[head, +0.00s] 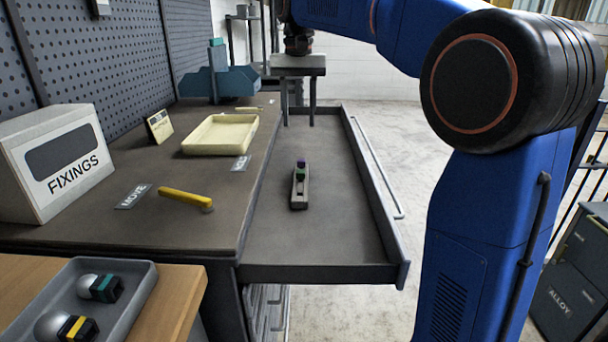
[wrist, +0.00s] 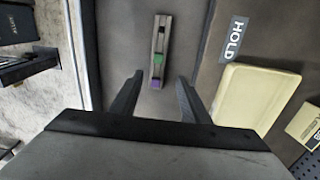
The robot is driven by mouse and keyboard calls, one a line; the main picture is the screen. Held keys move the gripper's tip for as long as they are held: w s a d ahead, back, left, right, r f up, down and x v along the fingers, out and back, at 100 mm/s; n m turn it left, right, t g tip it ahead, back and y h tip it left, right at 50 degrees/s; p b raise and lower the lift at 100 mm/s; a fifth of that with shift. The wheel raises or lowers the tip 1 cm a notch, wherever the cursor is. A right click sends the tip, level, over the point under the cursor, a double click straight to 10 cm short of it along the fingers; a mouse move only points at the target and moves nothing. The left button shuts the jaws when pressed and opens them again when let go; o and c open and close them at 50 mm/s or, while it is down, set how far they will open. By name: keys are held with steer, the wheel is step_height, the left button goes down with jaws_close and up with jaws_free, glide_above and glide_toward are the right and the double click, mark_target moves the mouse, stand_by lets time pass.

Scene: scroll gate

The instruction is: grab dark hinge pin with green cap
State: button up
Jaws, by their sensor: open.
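A grey slotted holder (head: 299,197) stands in the open drawer. A green cap (head: 300,174) sits on it, with a purple cap (head: 301,163) just behind. In the wrist view, the green cap (wrist: 158,61) is mid-holder (wrist: 157,38) and the purple cap (wrist: 154,84) is at the end nearer my gripper. The pin body under the green cap is too small to make out. My gripper (head: 299,121) points down over the far part of the drawer, behind the holder. Its two fingers (wrist: 160,78) are apart and empty, with the purple cap appearing between their tips.
The drawer (head: 335,240) has raised walls, and its floor around the holder is clear. To its left, the bench carries a cream tray (head: 240,135), a yellow-handled tool (head: 186,198) and a FIXINGS box (head: 60,160). A grey tray (head: 135,285) of knobs is at front left.

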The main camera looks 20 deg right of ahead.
glide_above(301, 171)
steer(key=f, duration=0.9)
steer(key=shift+w+a+f, duration=0.1)
steer(key=shift+a+f, duration=0.1)
steer(key=shift+f, duration=0.2)
steer(key=shift+d+f, duration=0.15)
steer(key=shift+f, duration=2.5)
jaws_close()
